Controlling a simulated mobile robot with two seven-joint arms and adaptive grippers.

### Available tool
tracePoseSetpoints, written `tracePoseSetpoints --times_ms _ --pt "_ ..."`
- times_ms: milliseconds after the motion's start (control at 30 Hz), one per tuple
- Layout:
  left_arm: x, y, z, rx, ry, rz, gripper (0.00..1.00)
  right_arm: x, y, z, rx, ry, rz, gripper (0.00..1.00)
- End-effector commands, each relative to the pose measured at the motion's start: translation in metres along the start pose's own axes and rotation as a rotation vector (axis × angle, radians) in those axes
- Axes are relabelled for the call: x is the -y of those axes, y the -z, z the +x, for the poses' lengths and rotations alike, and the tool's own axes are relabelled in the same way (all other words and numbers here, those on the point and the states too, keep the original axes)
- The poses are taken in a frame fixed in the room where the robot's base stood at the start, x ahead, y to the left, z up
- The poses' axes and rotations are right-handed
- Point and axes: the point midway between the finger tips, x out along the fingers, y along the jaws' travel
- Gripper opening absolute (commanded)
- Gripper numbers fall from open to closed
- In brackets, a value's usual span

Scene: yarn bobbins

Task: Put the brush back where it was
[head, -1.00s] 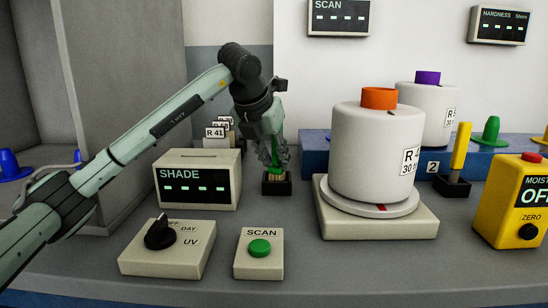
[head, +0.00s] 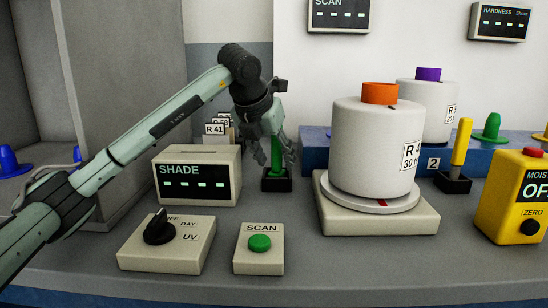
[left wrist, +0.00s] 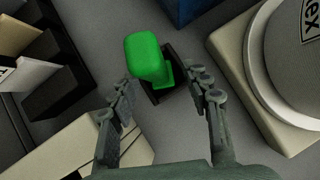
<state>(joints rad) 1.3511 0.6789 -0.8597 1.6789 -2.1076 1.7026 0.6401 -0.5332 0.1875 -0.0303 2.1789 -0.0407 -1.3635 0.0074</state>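The brush, with a green handle (head: 275,157), stands upright in a small black holder (head: 277,185) behind the scan button box. In the left wrist view the green handle (left wrist: 148,56) rises from the black holder (left wrist: 172,76). My left gripper (head: 272,162) is above and around the upper handle in the head view, with its fingers spread. In the left wrist view my left gripper (left wrist: 158,95) is open, with clear gaps between the fingers and the handle. The bristles are hidden in the holder. My right gripper is not in view.
The shade display (head: 198,176) stands just left of the holder. A white bobbin (head: 372,150) on a turntable base (head: 380,222) stands to the right. The scan button box (head: 259,262) and dial box (head: 165,252) are in front. A yellow-handled tool (head: 461,145) stands farther right.

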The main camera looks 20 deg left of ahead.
Motion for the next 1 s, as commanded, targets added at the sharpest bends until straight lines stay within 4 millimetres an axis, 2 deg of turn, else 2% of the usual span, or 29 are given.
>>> tracePoseSetpoints --times_ms 233,367,700,900,1000 --pt "0.0 -0.003 -0.004 0.0 0.0 0.0 0.48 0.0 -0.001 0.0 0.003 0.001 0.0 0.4" --pt "0.0 -0.009 -0.014 0.001 0.0 0.0 0.48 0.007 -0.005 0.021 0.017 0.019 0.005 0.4" --pt "0.0 -0.008 -0.089 0.005 0.0 0.0 0.48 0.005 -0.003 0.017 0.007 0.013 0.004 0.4" --pt "0.0 -0.007 -0.12 0.002 0.0 0.0 0.48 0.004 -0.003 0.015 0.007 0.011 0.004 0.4" --pt "0.0 -0.007 -0.127 0.001 0.0 0.0 0.48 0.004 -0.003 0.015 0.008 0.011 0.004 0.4"
